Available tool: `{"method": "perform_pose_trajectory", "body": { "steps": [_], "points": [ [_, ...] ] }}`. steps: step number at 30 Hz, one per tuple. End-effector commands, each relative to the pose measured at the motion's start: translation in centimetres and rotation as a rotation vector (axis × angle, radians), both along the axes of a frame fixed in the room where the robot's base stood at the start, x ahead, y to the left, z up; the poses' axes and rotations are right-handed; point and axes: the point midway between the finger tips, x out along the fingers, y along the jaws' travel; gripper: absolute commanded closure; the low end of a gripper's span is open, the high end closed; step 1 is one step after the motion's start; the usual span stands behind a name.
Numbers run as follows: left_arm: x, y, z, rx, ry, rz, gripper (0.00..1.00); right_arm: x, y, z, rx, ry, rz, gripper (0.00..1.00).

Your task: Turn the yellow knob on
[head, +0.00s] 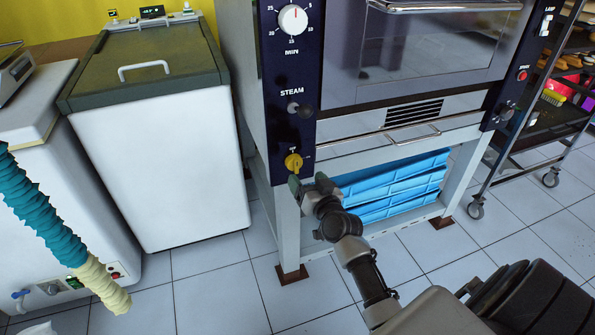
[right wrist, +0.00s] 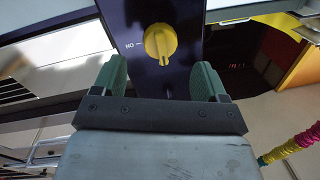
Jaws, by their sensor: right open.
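The yellow knob (head: 293,162) is low on the oven's dark control panel, under the grey steam knob. In the right wrist view the yellow knob (right wrist: 160,43) lies ahead, between the lines of the two fingers. Its raised ridge runs roughly up and down, not toward the label at its left, which reads upside down as "ON". My right gripper (head: 308,184) is just below and in front of the knob. In the right wrist view my right gripper (right wrist: 161,72) has its green fingers wide apart with nothing between them, apparently clear of the knob. My left gripper is not in view.
The grey steam knob (head: 300,110) and white timer dial (head: 293,19) are above on the same panel. Blue trays (head: 400,185) are stacked beneath the oven. A white chest (head: 165,140) stands left, a wheeled rack (head: 545,135) right. Tiled floor is clear in front.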

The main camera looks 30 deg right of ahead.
Motion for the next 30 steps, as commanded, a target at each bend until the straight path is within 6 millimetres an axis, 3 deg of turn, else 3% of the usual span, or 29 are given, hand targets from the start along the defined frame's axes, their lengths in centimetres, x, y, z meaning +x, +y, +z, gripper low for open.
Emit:
{"method": "perform_pose_trajectory", "body": {
  "steps": [3,9,21,23,30],
  "points": [
    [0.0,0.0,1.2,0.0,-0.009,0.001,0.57,2.3,-0.3,-0.1,0.001,-0.001,0.0,0.27],
    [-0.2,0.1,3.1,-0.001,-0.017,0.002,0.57,4.9,-0.7,-0.2,0.001,0.001,0.0,0.27],
    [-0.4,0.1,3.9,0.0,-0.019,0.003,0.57,5.8,-0.8,-0.1,-0.001,0.002,0.001,0.27],
    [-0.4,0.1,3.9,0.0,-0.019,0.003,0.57,5.8,-0.8,-0.1,-0.001,0.002,0.001,0.33],
    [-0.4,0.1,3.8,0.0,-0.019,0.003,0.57,5.8,-0.8,-0.1,-0.001,0.002,0.001,0.7]
  ]
}}
